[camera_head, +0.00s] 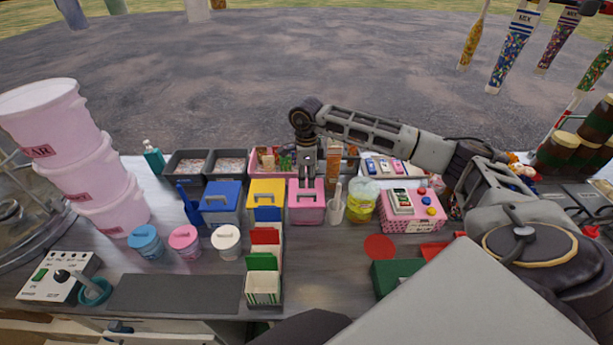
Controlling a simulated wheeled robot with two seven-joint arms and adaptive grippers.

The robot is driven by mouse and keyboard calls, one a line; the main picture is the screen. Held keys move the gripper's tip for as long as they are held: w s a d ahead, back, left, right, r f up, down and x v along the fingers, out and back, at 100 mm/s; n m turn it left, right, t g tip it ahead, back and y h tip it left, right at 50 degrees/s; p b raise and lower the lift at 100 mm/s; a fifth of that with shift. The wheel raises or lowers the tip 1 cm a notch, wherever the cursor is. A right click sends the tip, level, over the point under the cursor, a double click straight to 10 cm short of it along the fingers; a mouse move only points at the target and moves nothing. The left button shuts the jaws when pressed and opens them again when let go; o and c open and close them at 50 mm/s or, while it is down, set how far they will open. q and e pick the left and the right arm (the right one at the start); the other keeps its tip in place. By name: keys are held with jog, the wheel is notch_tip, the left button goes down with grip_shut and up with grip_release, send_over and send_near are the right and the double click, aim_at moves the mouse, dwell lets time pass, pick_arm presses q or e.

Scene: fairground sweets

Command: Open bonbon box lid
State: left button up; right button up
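Three boxes with lids stand in a row on the counter: one with a blue lid (221,196), one with a yellow lid (266,192) and one with a pink lid (306,208). All three lids look closed. I cannot read which one is the bonbon box. My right gripper (307,177) points down over the pink lid, with its fingertips at or just above the lid's handle. The fingers are too small to tell whether they grip the handle. My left gripper is not in view.
Behind the boxes are grey trays (188,179) and a pink tray (257,172). A white cup (336,212) and a yellow jar (362,203) stand close right of the pink box. Card holders (263,288) and round tubs (227,240) are in front.

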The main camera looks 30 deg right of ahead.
aim_at(307, 194)
jog(key=shift+f, duration=0.9)
notch_tip(307, 194, down, 4)
jog(key=shift+r+b, duration=0.1)
jog(key=shift+b, duration=0.7)
jog(key=shift+f+b, duration=1.1)
jog(key=shift+f, duration=0.35)
jog(key=shift+c, duration=0.3)
jog(key=c, duration=0.5)
jog(key=shift+c, duration=0.2)
